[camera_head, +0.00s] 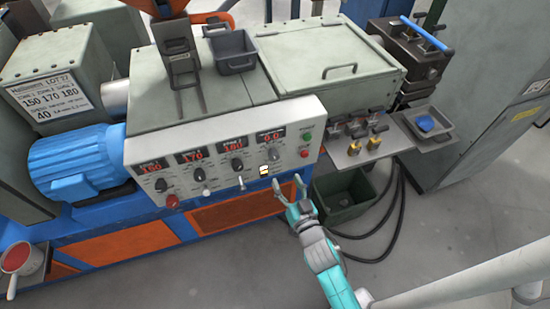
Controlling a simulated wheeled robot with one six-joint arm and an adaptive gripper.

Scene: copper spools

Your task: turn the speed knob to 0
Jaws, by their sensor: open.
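The control panel (228,151) is a pale sloped box on the front of the machine. It carries a row of red digital displays with dark knobs under them. The rightmost display (271,137) seems to read 0.0, though the digits are small. The dark knob (273,154) below it is probably the speed knob; its label and pointer are too small to read. My gripper (288,182) is open and empty, with its fingers pointing up at the panel's lower right edge. It looks apart from the knob, with no contact visible.
To the right, a shelf (398,139) holds small brass-coloured parts and a tray (438,132). A dark green bin (344,196) and black cables (397,215) lie below it.

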